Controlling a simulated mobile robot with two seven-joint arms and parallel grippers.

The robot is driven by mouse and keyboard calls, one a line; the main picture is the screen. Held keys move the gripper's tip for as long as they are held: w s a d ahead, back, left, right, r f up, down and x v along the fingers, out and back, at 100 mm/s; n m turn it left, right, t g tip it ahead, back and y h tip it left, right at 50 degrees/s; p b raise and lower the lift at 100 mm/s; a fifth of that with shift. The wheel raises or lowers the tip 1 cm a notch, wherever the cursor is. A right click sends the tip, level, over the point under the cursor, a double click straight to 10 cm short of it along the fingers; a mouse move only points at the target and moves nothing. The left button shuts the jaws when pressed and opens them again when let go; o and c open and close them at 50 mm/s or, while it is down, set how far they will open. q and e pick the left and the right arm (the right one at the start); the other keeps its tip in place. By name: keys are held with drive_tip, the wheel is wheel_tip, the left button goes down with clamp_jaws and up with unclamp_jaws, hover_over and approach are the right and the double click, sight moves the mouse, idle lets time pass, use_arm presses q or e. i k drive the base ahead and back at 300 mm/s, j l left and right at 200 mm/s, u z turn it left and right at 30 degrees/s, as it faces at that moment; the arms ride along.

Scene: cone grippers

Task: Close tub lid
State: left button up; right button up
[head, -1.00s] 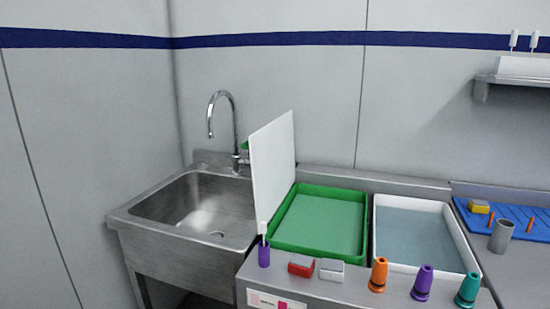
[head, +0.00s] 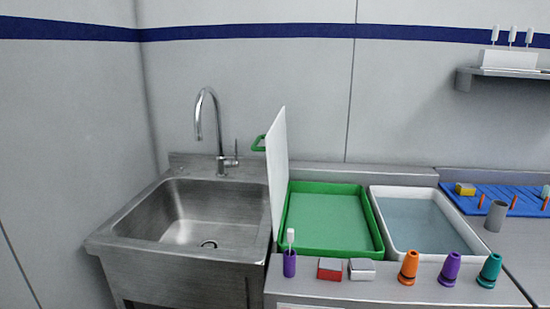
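A green tub (head: 375,240) sits on the steel counter in the head view, with pale green contents inside. Its white lid (head: 277,165) stands open and nearly upright along the tub's left edge, seen almost edge-on. A green handle (head: 259,143) sticks out from the lid's left face, toward the sink side. Neither of my grippers is in view.
A steel sink (head: 200,220) with a tall faucet (head: 217,130) lies left of the lid. A white tub of liquid (head: 432,258) stands right of the green one. A purple holder (head: 289,264), a red block (head: 330,269), a white block (head: 362,269) and coloured cones (head: 449,268) line the front edge.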

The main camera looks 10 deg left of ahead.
sight(276, 148)
drive_tip(key=j+z, duration=0.35)
drive_tip(key=j, duration=1.25)
drive_tip(key=i+j+z, duration=0.1)
drive_tip(key=i, duration=0.25)
drive_tip(key=j, duration=0.1)
